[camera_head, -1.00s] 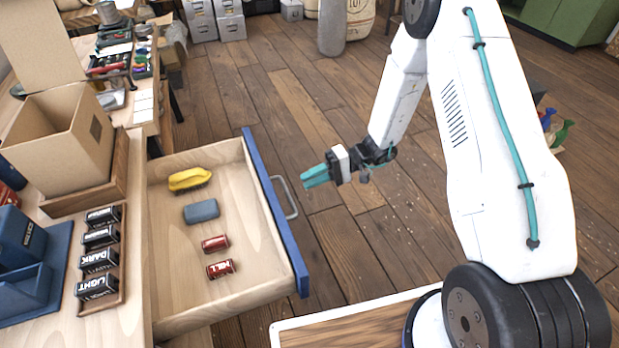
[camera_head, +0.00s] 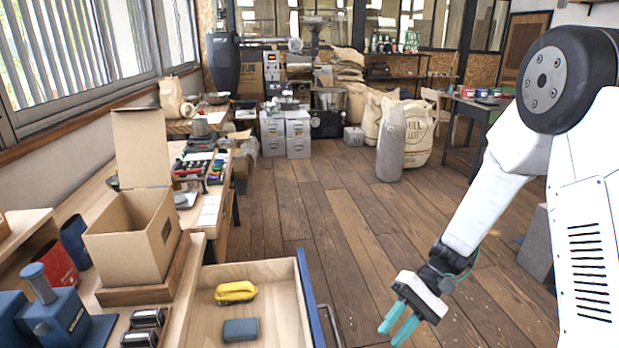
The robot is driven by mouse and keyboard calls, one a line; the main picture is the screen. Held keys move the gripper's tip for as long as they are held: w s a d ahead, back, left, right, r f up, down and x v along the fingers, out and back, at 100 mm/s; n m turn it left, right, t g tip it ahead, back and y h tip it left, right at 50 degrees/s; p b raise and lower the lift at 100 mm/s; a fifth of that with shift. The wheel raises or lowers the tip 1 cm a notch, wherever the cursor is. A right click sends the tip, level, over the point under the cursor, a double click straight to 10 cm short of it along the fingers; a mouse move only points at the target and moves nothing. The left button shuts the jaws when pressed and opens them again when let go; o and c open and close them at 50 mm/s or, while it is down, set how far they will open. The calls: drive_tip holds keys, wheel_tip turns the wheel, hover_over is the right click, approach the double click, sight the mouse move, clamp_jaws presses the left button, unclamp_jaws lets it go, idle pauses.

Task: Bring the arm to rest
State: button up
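My gripper (camera_head: 397,328) shows at the lower right of the head view, with two teal fingers pointing down and to the left. The fingers are a little apart with a gap between them, and nothing shows between them. It hangs over the wooden floor (camera_head: 330,215), to the right of the open drawer (camera_head: 207,312) and apart from it. My white arm comes down to it from the right edge, bent at the elbow.
The drawer holds a yellow brush (camera_head: 236,292) and a grey-blue block (camera_head: 241,330). An open cardboard box (camera_head: 130,240) stands on the bench at left. A grey cylinder (camera_head: 390,145) and full sacks (camera_head: 418,130) stand farther back. The floor between is clear.

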drive_tip(key=s+d+r+t+h, duration=0.4)
drive_tip(key=s+r, duration=0.4)
drive_tip(key=r, duration=0.3)
drive_tip(key=s+d+r+t+h, duration=0.4)
drive_tip(key=s+r, duration=0.4)
drive_tip(key=r, duration=0.3)
drive_tip(key=shift+s+d+r+n+t+h, duration=0.4)
drive_tip(key=shift+d+h, duration=0.15)
drive_tip(key=shift+h, duration=0.15)
